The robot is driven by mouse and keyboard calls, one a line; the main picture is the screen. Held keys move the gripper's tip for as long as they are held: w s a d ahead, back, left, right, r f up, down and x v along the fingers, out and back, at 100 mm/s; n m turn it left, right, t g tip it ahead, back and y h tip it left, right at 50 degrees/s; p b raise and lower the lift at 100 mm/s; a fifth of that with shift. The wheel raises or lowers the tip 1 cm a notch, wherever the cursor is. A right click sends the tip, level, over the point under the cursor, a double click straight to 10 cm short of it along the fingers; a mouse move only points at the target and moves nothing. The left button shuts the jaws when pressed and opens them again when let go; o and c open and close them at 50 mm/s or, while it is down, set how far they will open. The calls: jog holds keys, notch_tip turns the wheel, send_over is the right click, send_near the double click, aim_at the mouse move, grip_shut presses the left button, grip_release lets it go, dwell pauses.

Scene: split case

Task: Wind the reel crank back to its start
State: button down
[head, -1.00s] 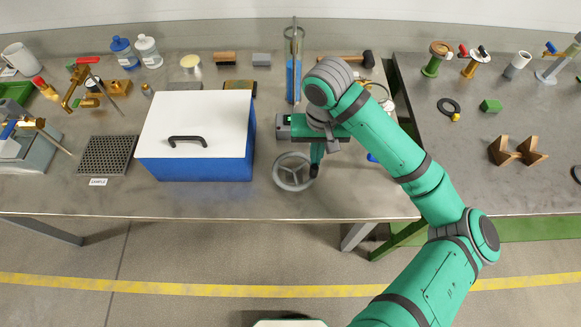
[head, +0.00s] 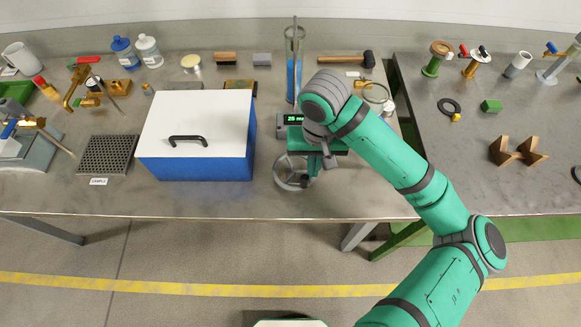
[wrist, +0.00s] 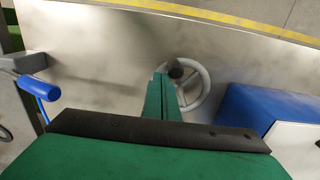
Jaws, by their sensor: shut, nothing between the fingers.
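A grey spoked handwheel (head: 281,180) with a dark knob (head: 304,181) lies near the table's front edge. In the wrist view the wheel (wrist: 206,88) and its knob (wrist: 176,72) also show. A crank with a blue handle (wrist: 40,87) is to the left in the wrist view; my arm hides it in the head view. I cannot tell for sure which one is the reel crank. My gripper (head: 312,172) points down over the wheel's right side, shut and empty. Its fingertips (wrist: 160,76) are right beside the knob; contact is unclear.
A blue box with a white lid (head: 205,120) stands close to the wheel's left. A lit display (head: 296,119) sits behind my gripper, partly covered. A blue-filled cylinder (head: 294,75) stands farther back. The table front (head: 230,200) is clear.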

jog(key=shift+d, duration=0.1)
jog(key=shift+w+d, duration=0.75)
notch_tip(320, 180, up, 7)
dwell(1.1)
dwell(1.2)
dwell(0.7)
jog(key=shift+w+a+f, duration=0.2)
jog(key=shift+w+f, duration=0.45)
jog(key=shift+f, duration=0.5)
jog(key=shift+w+a+f, duration=0.25)
jog(key=shift+w+f, duration=0.45)
jog(key=shift+f, duration=0.5)
jog(key=shift+w+a+f, duration=0.2)
jog(key=shift+w+f, duration=0.45)
jog(key=shift+f, duration=0.5)
